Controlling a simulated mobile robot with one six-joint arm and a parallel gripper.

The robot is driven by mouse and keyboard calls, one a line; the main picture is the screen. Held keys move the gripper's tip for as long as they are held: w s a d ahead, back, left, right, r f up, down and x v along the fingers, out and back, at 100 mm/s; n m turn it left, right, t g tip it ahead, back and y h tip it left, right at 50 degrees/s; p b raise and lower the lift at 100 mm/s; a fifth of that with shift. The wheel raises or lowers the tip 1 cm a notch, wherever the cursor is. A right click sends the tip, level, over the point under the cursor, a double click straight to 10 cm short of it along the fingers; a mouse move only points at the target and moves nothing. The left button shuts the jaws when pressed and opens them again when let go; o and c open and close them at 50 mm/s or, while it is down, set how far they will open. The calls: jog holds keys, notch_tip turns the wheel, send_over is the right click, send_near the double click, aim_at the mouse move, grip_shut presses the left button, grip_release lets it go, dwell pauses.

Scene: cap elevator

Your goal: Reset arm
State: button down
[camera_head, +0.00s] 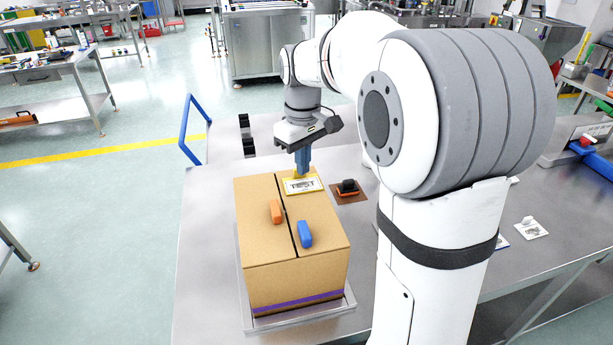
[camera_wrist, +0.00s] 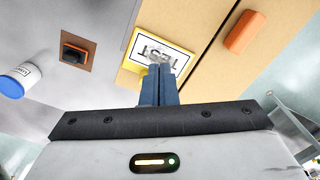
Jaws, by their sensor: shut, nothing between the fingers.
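My gripper (camera_head: 302,172) is shut and empty, pointing down at the far end of the cardboard box (camera_head: 290,250). Its blue fingers also show in the wrist view (camera_wrist: 160,70), with their tips over the edge of a TEST label (camera_wrist: 178,48). The label (camera_head: 303,186) lies on the box top, white with a yellow border. I cannot tell whether the fingertips touch it. An orange block (camera_head: 276,211) and a blue block (camera_head: 305,234) lie on the box top. The orange block also shows in the wrist view (camera_wrist: 244,33). My arm covers the right part of the head view.
The box stands on a tray (camera_head: 343,310) on a metal table (camera_head: 205,260). A black-and-orange item (camera_head: 348,187) sits on a brown square beside the box. A white-and-blue container (camera_wrist: 20,79) shows in the wrist view. A blue handle (camera_head: 186,130) rises at the table's left.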

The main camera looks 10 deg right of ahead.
jog(key=shift+r+p, duration=0.35)
jog(key=shift+r, duration=0.35)
jog(key=shift+s, duration=0.35)
jog(key=s+m, duration=0.1)
jog(key=s, duration=0.2)
jog(key=s+m+t, duration=0.1)
jog(key=s, duration=0.3)
jog(key=s+m, duration=0.1)
jog(key=s, duration=0.3)
jog(key=shift+d+t, duration=0.3)
jog(key=shift+t, duration=0.1)
jog(key=s+f+m+t, duration=0.1)
jog(key=s+f+m, duration=0.2)
jog(key=s, duration=0.6)
jog(key=shift+s+d+f+t, duration=0.15)
jog(key=shift+s+f+t, duration=0.2)
jog(key=shift+f, duration=0.3)
